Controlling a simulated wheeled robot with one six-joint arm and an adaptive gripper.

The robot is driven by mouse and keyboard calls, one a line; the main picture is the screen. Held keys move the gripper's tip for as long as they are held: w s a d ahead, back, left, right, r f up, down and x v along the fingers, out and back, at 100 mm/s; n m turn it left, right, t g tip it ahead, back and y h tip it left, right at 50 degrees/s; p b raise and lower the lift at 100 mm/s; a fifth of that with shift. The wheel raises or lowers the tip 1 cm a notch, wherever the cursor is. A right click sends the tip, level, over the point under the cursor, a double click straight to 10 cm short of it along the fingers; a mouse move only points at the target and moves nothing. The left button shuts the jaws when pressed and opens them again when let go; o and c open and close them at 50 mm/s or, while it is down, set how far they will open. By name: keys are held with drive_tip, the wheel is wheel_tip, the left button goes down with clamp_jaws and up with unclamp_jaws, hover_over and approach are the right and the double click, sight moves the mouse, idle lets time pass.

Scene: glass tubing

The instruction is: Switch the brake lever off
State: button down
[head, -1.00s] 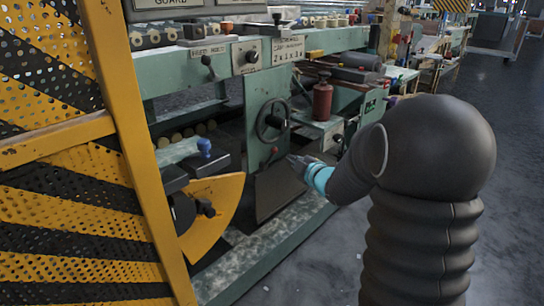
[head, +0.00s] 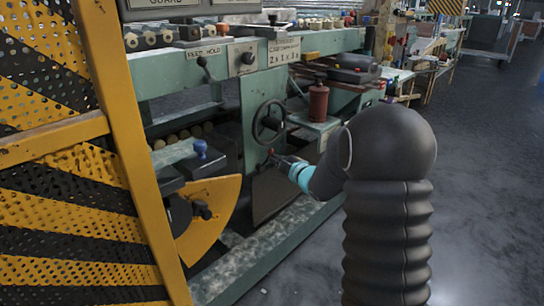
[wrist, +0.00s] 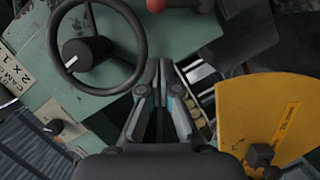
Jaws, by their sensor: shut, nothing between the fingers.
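No label marks a brake lever for certain. A small red knob (head: 270,151) shows on the green machine panel below the black handwheel (head: 269,122). In the wrist view, a red ball (wrist: 156,5) at the top edge is partly cut off, right of the handwheel (wrist: 140,40). My gripper (head: 276,159) is beside the panel, just below the handwheel, close to the red knob. Contact cannot be told. In the wrist view my gripper (wrist: 159,68) is shut and empty.
A yellow sector plate (head: 215,205) with a black knob is left of the gripper. A yellow striped guard (head: 135,130) fills the left foreground. A red bottle (head: 318,101) stands right of the handwheel. The floor (head: 485,190) at right is open.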

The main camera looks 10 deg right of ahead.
drive_tip(key=w+f, duration=0.2)
drive_tip(key=w, duration=0.5)
drive_tip(key=shift+w+f, duration=0.2)
drive_tip(key=shift+f, duration=0.05)
drive_tip(key=shift+a, duration=0.15)
